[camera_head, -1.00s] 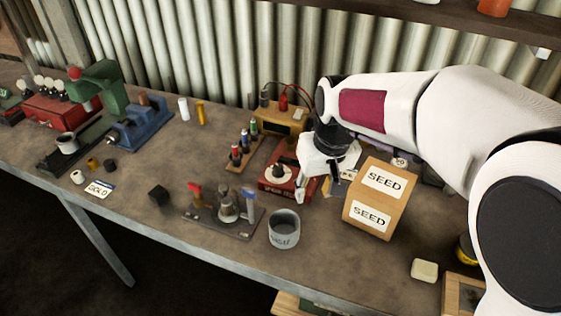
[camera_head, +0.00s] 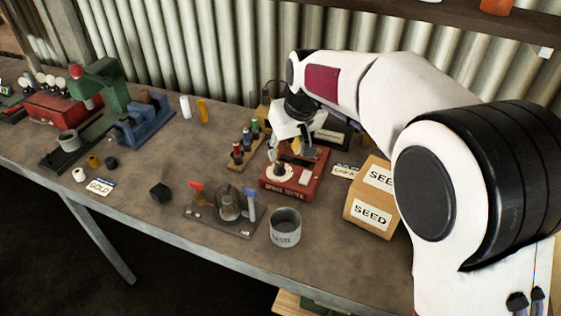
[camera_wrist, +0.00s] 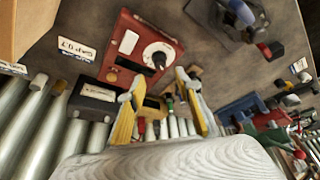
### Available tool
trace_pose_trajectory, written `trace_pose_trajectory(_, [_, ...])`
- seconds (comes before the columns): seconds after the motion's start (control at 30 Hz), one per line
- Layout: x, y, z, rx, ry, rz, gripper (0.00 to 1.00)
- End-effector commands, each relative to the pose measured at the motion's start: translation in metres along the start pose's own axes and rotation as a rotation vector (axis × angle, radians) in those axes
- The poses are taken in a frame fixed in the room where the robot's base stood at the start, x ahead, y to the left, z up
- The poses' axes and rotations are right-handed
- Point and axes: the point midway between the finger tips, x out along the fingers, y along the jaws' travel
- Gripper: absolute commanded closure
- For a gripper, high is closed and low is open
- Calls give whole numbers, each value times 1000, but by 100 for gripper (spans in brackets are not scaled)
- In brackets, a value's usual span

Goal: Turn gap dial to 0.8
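The red spark tester box (camera_head: 290,187) stands mid-bench. Its round white dial (camera_head: 279,173) with a dark knob is on top at the left front. In the wrist view the dial (camera_wrist: 158,55) is clear, but its numbers and setting are too small to read. My gripper (camera_head: 289,154) is above the back part of the box, pointing down. In the wrist view my gripper (camera_wrist: 160,78) has its two yellow-padded fingers apart with nothing between them. The knob lies just beyond the fingertips, apparently not touched.
A seed box (camera_head: 370,212) and a small label card (camera_head: 345,171) are to the right. A rack of small coloured bottles (camera_head: 244,148) stands close on the left. A grey cup (camera_head: 285,228) and a fixture with red and blue levers (camera_head: 225,211) are in front. A black box (camera_wrist: 92,98) is behind.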

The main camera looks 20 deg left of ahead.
Motion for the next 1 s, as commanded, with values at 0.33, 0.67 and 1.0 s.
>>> trace_pose_trajectory(0.33, [16,0,0,0,-1,0,66])
trace_pose_trajectory(0.67, [54,0,1,0,-1,0,66])
trace_pose_trajectory(1.0, [77,0,0,0,1,0,66])
